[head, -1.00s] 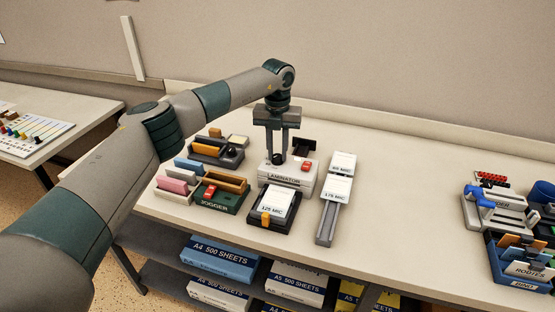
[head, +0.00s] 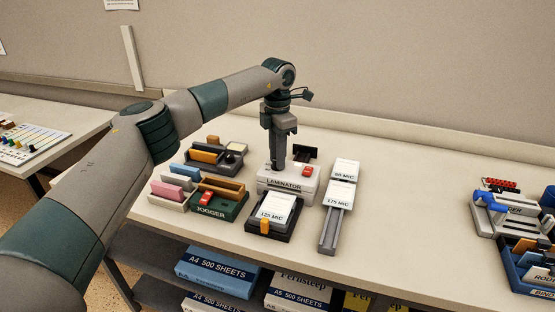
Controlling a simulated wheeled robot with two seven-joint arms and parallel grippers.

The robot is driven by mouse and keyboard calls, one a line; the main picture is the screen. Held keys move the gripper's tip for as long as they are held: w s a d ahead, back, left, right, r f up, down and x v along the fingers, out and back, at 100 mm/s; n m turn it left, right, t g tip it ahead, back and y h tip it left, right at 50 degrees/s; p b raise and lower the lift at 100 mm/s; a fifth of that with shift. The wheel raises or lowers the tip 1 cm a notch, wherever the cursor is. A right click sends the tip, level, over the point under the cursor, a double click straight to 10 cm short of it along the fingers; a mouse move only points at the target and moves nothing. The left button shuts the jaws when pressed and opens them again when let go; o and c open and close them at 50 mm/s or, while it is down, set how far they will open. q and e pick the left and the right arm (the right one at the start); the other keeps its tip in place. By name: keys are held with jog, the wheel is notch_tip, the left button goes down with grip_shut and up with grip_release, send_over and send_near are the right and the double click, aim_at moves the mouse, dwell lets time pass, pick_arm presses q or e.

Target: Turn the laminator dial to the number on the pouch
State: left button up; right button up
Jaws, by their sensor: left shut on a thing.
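The white laminator (head: 290,185) stands mid-table with its name on the front and a red switch on its top right. My left gripper (head: 277,167) points straight down over the laminator's top left and is shut on the dial, which its fingers hide. The dial's numbers and pointer cannot be seen. A pouch marked 125 MIC (head: 271,206) lies on a dark stand with an orange tab in front of the laminator. Pouches marked 175 MIC (head: 340,195) and a smaller number, hard to read, lie on a grey rack to the right. My right gripper is out of view.
A green jogger (head: 222,207) and pink and blue blocks stand close on the left. A blue-handled device (head: 492,203) and a blue bin (head: 520,266) stand at the far right. The table between rack and bin is clear.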

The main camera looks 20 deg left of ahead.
pick_arm(q)
jog(key=shift+r+m, duration=0.1)
jog(key=shift+m, duration=1.1)
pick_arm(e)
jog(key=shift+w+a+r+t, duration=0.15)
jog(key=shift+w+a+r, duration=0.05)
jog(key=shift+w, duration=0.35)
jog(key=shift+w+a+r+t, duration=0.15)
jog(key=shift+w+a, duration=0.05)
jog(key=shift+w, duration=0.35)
pick_arm(q)
jog(key=o, duration=1.1)
jog(key=shift+c, duration=0.2)
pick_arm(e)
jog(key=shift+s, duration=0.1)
